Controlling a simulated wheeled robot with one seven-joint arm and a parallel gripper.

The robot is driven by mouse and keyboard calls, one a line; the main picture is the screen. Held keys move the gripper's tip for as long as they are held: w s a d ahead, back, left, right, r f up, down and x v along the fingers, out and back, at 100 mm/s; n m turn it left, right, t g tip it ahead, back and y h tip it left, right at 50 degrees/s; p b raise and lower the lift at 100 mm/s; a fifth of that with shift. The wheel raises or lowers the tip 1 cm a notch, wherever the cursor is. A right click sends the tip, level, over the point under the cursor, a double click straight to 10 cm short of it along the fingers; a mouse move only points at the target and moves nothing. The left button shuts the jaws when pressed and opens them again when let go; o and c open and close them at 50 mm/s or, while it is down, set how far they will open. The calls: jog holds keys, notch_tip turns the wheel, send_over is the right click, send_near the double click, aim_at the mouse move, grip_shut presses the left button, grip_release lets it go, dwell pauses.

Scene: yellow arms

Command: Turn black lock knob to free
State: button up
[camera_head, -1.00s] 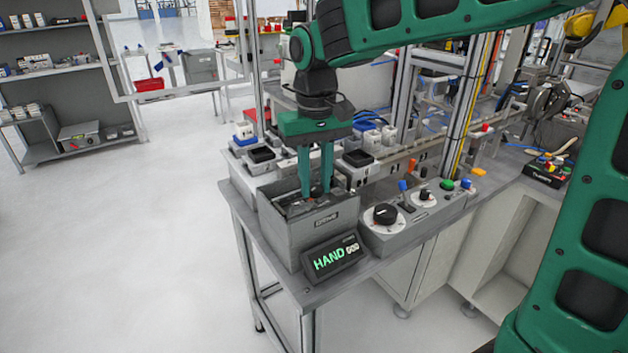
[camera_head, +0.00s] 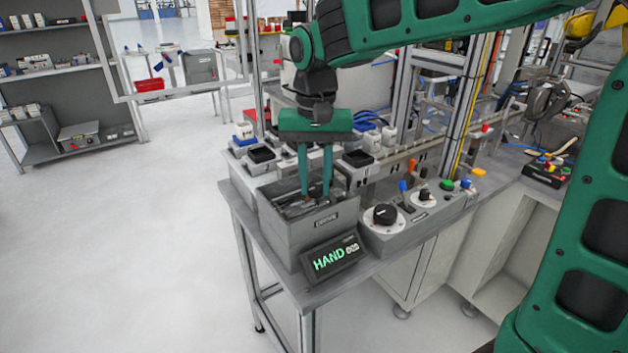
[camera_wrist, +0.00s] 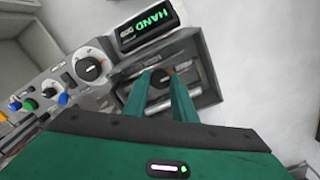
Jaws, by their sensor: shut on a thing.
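In the head view the knob is mostly hidden by the fingers and the box wall.
A display reading "HAND" (camera_head: 334,257) leans at the box's front. To the right, a grey control panel (camera_head: 388,241) carries a larger black dial (camera_head: 385,214), a smaller knob (camera_head: 424,194) and coloured buttons. Trays with black sockets (camera_head: 262,154) stand behind the box.

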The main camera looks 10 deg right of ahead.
aim_at(315, 186)
jog(key=shift+w, duration=0.15)
jog(key=o, duration=1)
jog(key=shift+o, duration=0.2)
notch_tip(315, 186, up, 11)
jog(key=shift+f, duration=0.15)
jog(key=s+d+f+m, duration=0.1)
jog(key=s+d+f, duration=0.35)
jog(key=d, duration=0.55)
jog(key=s+d+f+m, duration=0.1)
jog(key=s+d+f, duration=0.4)
jog(key=d, duration=0.5)
jog(key=s+d+f, duration=0.3)
jog(key=s+f, duration=0.1)
jog(key=s, duration=0.4)
jog(key=s+d+f+m, duration=0.1)
jog(key=s+d+f, duration=0.3)
jog(key=s, duration=0.3)
jog(key=shift+s+d+f, duration=0.15)
jog(key=shift+s+f, duration=0.2)
jog(key=shift+f, duration=0.15)
